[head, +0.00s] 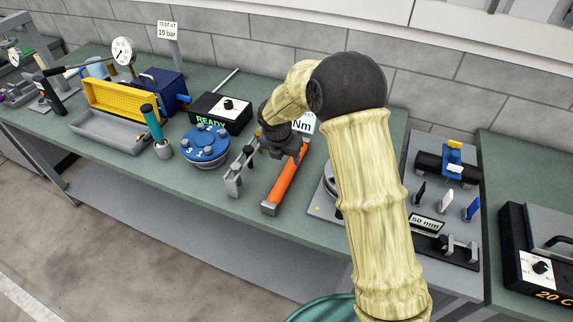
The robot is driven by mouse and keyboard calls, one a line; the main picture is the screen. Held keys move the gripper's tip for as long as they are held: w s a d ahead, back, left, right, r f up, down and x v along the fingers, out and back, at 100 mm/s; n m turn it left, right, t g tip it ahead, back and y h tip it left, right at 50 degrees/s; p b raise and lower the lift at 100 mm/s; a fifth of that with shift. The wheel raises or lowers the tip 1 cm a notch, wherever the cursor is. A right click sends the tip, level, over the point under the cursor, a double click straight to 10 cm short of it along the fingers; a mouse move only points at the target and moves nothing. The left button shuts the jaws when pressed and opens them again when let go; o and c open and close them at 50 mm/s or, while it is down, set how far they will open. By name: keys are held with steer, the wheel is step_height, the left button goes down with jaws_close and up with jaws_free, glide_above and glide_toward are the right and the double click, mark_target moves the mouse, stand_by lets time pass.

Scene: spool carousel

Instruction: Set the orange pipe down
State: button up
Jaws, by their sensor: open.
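The orange pipe (287,183) lies at a slant on the green bench top, in the middle of the head view. Its near end meets a small grey block (270,208) close to the bench's front edge. My gripper (277,148) is above and beside the pipe's far part, pointing down. Its jaws are open, but the fingertips are dark and small, and my wrist hides part of them. I cannot tell whether a finger touches the pipe.
A grey clamp-like stand (235,180) is just left of the pipe. A blue round carousel (205,146) and a black READY box (221,113) stand further left. A plate with a 50 mm display (426,224) lies right of my arm. A yellow bin (122,99) is at the left.

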steer(key=shift+v, duration=1.35)
steer(key=s+d+r+m, duration=0.1)
steer(key=s+d+m, duration=0.4)
steer(key=m, duration=0.2)
steer(key=s+d+r+m, duration=0.2)
steer(key=s+d+m, duration=0.3)
steer(key=m, duration=0.3)
steer(key=s+d+r+m+y, duration=0.1)
steer(key=s+d+r+m, duration=0.1)
steer(key=s+d+m, duration=0.4)
steer(key=shift+s+m+g, duration=0.3)
steer(key=shift+s+m, duration=0.15)
steer(key=shift+m, duration=0.75)
steer(key=s+d+m, duration=0.3)
steer(key=s+m, duration=0.4)
steer(key=m, duration=0.1)
steer(key=shift+m, duration=0.3)
